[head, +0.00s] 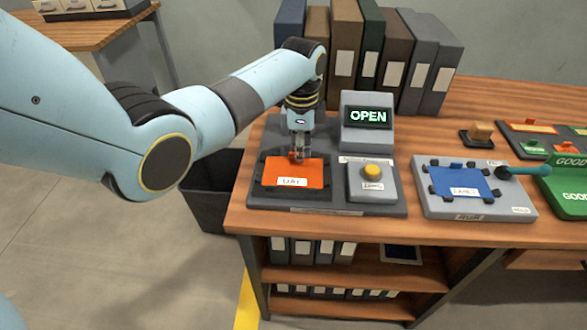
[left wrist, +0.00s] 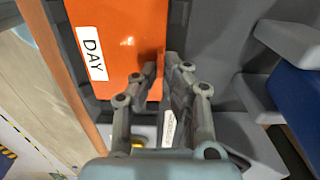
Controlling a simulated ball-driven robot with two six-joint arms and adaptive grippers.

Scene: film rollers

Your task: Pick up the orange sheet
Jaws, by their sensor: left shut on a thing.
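The orange sheet (head: 312,173) with a white "DAY" label lies in the dark recess of a grey device (head: 396,206) on the wooden bench. It also shows in the left wrist view (left wrist: 122,30), where its edge reaches to my fingers. My left gripper (head: 297,156) is over the sheet's far edge, shut on the small orange tab there. The sheet looks flat in the recess. My right gripper is not in view.
A lit "OPEN" sign (head: 367,117) and a yellow button (head: 373,172) are on the same device, right of the sheet. A blue sheet (head: 461,183) sits in another panel further right. Binders (head: 346,45) stand behind. A dark bin (head: 207,195) is left of the bench.

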